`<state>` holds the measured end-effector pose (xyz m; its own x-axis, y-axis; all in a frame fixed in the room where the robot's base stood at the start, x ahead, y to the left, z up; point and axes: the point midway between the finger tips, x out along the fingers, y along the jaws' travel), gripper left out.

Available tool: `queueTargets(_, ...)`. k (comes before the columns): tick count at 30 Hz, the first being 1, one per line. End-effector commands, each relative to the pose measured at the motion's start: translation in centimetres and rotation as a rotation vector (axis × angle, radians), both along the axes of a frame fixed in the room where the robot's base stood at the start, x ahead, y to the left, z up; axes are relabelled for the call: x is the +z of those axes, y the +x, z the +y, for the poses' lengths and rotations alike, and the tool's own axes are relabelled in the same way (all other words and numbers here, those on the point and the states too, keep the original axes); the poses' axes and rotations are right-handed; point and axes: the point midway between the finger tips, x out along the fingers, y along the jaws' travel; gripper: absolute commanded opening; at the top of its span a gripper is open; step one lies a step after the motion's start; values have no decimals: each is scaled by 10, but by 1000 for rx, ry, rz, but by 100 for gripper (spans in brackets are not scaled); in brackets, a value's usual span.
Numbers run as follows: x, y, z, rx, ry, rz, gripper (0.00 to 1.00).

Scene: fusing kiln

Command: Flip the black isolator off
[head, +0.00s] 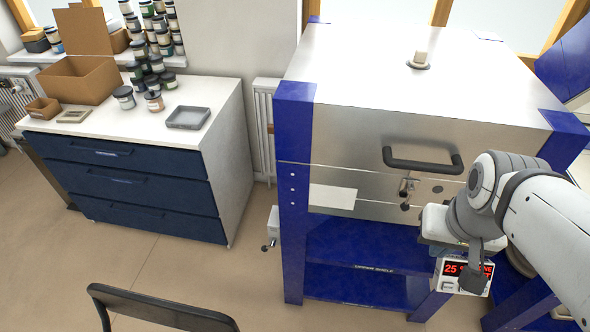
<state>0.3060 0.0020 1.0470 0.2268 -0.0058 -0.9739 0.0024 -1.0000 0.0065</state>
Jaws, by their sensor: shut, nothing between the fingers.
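My gripper (472,280) is at the lower right, in front of the kiln controller (450,268), and covers part of its red display. Its dark fingers look shut, with nothing seen between them. I see no switch clearly marked as the black isolator. A small pale box (273,222) with a dark lever-like part (267,246) sits on the kiln's left side, well to the left of my gripper. I cannot tell whether this is the isolator or how its lever is set.
The kiln (390,95) has a steel lid, blue corners and a black handle (422,162). Below is a blue shelf (370,250). A drawer cabinet (125,180) stands at left, and a dark chair back (160,308) at the front. The floor between is clear.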

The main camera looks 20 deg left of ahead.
Motion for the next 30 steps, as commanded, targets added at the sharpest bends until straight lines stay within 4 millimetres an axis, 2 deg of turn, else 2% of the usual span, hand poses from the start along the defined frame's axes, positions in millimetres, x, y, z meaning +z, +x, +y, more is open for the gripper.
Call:
queueTargets(10,-2,0,1,-2,5,3,0)
queueTargets(13,-18,1,10,-23,48,38,0)
queueTargets(14,-27,2,24,-41,73,57,0)
queueTargets(17,-65,4,54,-109,192,156,0)
queueTargets(21,-129,10,107,-275,419,352,0)
queueTargets(23,-154,15,130,-362,514,439,0)
queueTargets(27,-210,31,178,-593,714,633,0)
queueTargets(30,-252,48,208,-782,837,760,0)
